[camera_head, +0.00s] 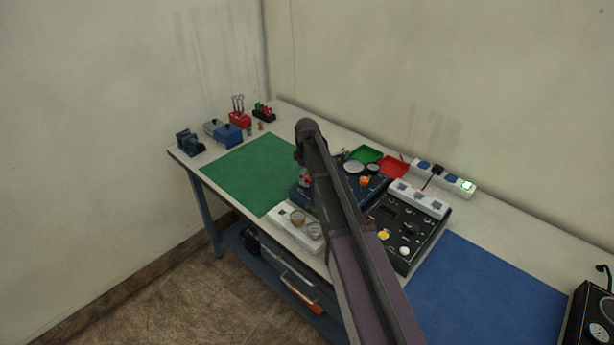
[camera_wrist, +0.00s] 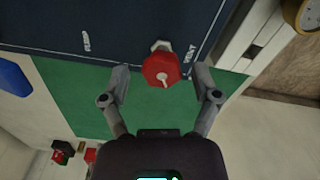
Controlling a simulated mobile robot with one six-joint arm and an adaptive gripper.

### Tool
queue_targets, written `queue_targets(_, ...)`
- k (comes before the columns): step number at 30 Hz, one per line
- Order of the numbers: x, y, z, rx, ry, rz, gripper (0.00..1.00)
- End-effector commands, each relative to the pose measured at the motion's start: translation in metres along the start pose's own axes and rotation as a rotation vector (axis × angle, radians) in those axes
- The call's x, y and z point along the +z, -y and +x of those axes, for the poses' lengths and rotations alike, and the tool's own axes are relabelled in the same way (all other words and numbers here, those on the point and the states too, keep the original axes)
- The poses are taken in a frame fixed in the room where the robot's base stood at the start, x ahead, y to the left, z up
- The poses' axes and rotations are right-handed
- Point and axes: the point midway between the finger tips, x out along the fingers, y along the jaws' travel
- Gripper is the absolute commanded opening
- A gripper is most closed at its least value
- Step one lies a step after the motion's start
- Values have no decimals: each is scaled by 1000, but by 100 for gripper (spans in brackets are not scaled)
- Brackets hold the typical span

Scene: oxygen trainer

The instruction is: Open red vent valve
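The red vent valve (camera_wrist: 161,70) is a faceted red knob with a pale pointer mark, on a whitish stem at the edge of a dark blue panel (camera_wrist: 120,30) beside the word VENT. In the wrist view my gripper (camera_wrist: 164,80) is open, with one finger on each side of the knob and a visible gap to both. I cannot tell the depth between fingertips and knob. In the head view a small red spot, likely the knob (camera_head: 306,178), shows beside my arm at the dark blue trainer (camera_head: 376,192). My arm hides much of the trainer and my gripper there.
A green mat (camera_head: 245,168) lies left of the trainer. A black control box (camera_head: 405,235) and a blue mat (camera_head: 490,290) are to its right. A white block with round gauges (camera_head: 298,220) sits at the front edge. Green and red trays (camera_head: 393,166) stand behind.

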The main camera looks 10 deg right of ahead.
Motion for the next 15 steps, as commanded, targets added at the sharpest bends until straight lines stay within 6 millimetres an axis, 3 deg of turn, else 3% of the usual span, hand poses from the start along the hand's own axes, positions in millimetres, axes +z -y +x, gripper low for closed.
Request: queue_targets(15,0,1,0,-2,1,31,81)
